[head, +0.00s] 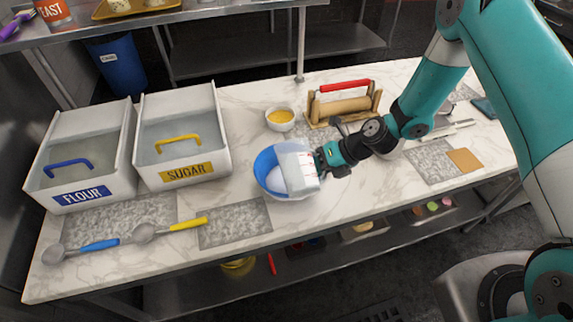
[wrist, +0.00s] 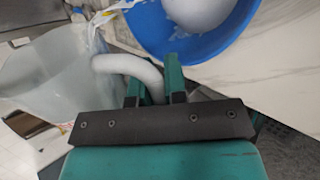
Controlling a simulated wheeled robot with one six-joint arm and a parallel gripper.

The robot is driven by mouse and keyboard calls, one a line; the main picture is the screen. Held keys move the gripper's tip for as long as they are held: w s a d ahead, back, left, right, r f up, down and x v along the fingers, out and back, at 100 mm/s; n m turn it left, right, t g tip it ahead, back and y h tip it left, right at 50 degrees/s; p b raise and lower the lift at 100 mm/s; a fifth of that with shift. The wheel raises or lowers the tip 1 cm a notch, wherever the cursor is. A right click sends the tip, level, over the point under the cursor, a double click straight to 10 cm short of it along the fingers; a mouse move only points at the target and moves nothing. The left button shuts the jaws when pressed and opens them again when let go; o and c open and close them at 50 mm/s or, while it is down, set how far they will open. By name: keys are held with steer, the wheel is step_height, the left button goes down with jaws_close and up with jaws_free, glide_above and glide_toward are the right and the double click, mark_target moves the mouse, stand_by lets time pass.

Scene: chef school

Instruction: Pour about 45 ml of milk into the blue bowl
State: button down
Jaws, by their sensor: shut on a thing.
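My gripper (head: 322,158) is shut on the curved handle of a translucent measuring jug (head: 298,170). The handle shows between the fingers (wrist: 153,88) in the wrist view, with the jug's body (wrist: 45,75) to the left. The jug is tilted over the right part of the blue bowl (head: 264,168), its red marks facing the front. The bowl (wrist: 150,35) shows beyond the fingers in the wrist view, with something white inside and pale spots on its blue wall. I cannot tell whether milk is flowing; the jug hides part of the bowl.
The flour bin (head: 81,196) and sugar bin (head: 185,172) stand at the left. Blue-handled (head: 85,248) and yellow-handled (head: 170,228) scoops lie at front left.

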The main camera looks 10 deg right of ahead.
steer(key=shift+w+f+g, duration=0.2)
steer(key=shift+w+g, duration=0.15)
steer(key=shift+g, duration=0.05)
stand_by(0.9)
